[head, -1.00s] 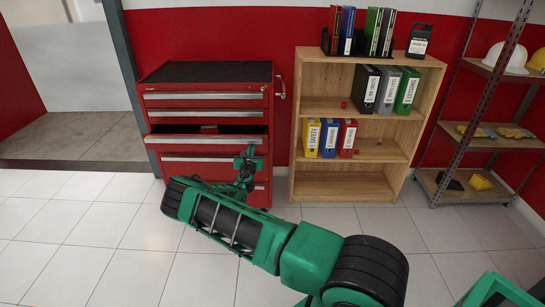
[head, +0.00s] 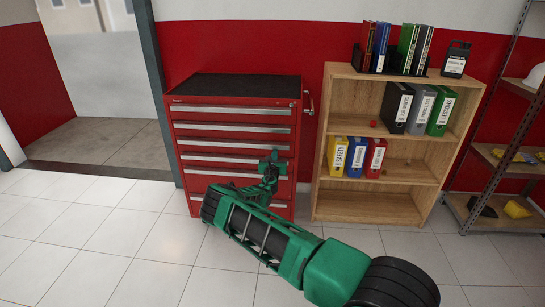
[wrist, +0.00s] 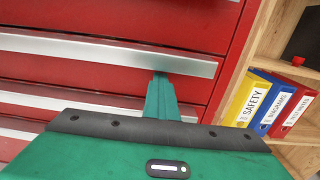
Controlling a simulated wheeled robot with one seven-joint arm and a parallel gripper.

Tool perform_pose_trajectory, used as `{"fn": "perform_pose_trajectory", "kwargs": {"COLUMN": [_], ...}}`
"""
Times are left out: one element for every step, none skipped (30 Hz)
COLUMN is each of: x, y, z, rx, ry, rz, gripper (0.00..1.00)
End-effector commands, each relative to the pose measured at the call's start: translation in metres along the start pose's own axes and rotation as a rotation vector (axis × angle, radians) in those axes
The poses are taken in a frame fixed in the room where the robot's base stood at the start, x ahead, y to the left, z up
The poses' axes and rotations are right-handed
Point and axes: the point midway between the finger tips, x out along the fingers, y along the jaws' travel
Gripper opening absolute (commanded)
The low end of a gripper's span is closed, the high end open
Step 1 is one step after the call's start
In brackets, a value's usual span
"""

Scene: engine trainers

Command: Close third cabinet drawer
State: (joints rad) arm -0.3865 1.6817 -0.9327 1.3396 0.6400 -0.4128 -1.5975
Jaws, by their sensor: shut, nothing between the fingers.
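The red tool cabinet (head: 180,134) has a dark top and several drawers with long silver handles. Its third drawer (head: 215,143) now looks flush with the drawers around it. My gripper (head: 273,155) is at the right part of the cabinet front, around the third and fourth drawers. In the wrist view my shut gripper (wrist: 160,78) points at the cabinet front, its tip at the lower edge of a silver handle (wrist: 110,52). Nothing shows between the fingers. Whether the tip touches the front is unclear. My arm hides part of the lower drawers.
A wooden shelf (head: 328,110) with binders stands right of the cabinet, with a gap between. A metal rack (head: 497,110) stands farther right. A doorway opens at left. The tiled floor (head: 110,250) at front left is clear.

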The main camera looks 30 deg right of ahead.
Motion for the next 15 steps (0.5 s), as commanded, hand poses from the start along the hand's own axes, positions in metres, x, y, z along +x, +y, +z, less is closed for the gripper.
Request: {"fn": "perform_pose_trajectory", "kwargs": {"x": [0.005, 0.006, 0.007, 0.008, 0.008, 0.009, 0.009, 0.009, 0.007, 0.005, 0.003, -0.002, -0.006, -0.010, -0.017], "y": [0.005, 0.003, 0.000, -0.002, -0.003, -0.005, -0.007, -0.008, -0.009, -0.010, -0.010, -0.010, -0.010, -0.009, -0.009], "z": [0.006, 0.006, 0.006, 0.006, 0.006, 0.007, 0.007, 0.007, 0.007, 0.007, 0.007, 0.007, 0.006, 0.006, 0.005], "rx": [0.009, 0.009, 0.009, 0.010, 0.010, 0.009, 0.009, 0.009, 0.009, 0.008, 0.008, 0.007, 0.006, 0.005, 0.004], "ry": [-0.006, -0.007, -0.007, -0.007, -0.007, -0.007, -0.007, -0.007, -0.008, -0.008, -0.008, -0.007, -0.006, -0.005, -0.004], "rz": [0.015, 0.013, 0.010, 0.008, 0.007, 0.004, 0.002, 0.001, -0.001, -0.003, -0.004, -0.005, -0.006, -0.006, -0.006], "gripper": [0.00, 0.00, 0.00, 0.00, 0.00, 0.00, 0.00, 0.00, 0.00, 0.00, 0.00, 0.00, 0.00, 0.00, 0.00]}}
